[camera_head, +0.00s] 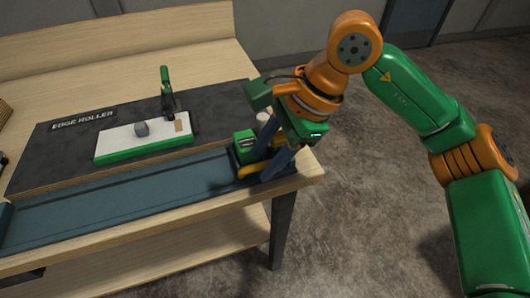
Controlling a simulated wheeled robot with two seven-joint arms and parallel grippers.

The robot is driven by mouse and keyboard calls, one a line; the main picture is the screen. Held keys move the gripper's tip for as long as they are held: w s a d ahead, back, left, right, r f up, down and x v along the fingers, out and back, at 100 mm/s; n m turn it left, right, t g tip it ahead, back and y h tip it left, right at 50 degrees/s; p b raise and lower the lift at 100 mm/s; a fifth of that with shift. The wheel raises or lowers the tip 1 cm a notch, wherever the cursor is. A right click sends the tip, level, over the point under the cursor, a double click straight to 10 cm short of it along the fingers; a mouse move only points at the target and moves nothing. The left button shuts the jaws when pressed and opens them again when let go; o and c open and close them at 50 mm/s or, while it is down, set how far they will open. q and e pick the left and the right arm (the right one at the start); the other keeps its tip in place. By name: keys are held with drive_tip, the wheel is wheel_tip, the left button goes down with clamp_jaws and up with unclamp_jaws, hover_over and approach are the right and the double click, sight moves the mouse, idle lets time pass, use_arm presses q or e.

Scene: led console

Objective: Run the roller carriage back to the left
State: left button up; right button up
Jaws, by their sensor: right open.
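The roller carriage (243,147), a small green block with yellow parts low on its right side, sits at the right end of a long blue-grey track (110,203). The track runs left along the front of the dark edge roller board (60,150). My right gripper (271,163) reaches down from the right at the carriage's right side. Its dark fingers are open and overlap the yellow parts in the picture. I cannot tell whether they touch. My left gripper is out of view.
The track left of the carriage looks clear. The wooden table (200,213) ends just right of the carriage.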

drive_tip(key=shift+d, duration=0.15)
clamp_jaws()
idle(1.2)
